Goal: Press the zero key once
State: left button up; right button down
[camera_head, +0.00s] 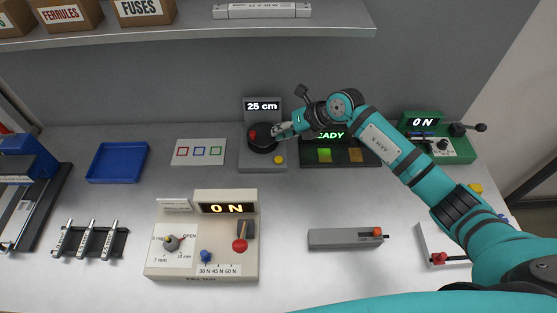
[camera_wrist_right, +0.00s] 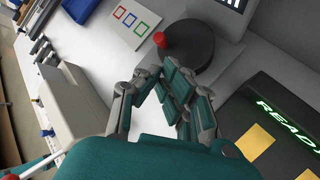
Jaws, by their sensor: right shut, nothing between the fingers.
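No key with a readable zero label shows. A grey device (camera_head: 247,160) reads "25 cm" and carries a black round dial (camera_head: 262,143) with a red knob (camera_head: 252,134). A small yellow button (camera_head: 278,160) sits at its front right. My right gripper (camera_head: 280,131) is shut and empty at the dial's right side. In the right wrist view its fingers (camera_wrist_right: 172,88) are together beside the dial (camera_wrist_right: 188,50); whether they touch it I cannot tell. A cream device (camera_head: 172,270) in front reads "0 N" and has a red knob (camera_head: 240,245) and a blue knob (camera_head: 206,256). My left gripper is out of view.
A black "READY" panel (camera_head: 313,159) with two square pads stands right of the dial, partly behind my right arm. A green device (camera_head: 458,147) reading "0 N" stands farther right. A blue tray (camera_head: 130,148) lies left. A shelf (camera_head: 200,43) overhangs the back.

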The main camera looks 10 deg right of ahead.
jog(key=b, duration=0.4)
send_over(280, 157)
notch_tip(280, 157, down, 6)
jog(key=shift+f, duration=0.15)
jog(key=shift+f+b, duration=0.4)
dwell(0.7)
jog(key=shift+f, duration=0.4)
jog(key=shift+f+b, duration=0.55)
jog(key=shift+b, duration=0.1)
dwell(0.5)
jog(key=shift+r, duration=0.1)
jog(key=shift+r+p, duration=0.85)
jog(key=shift+r, duration=0.05)
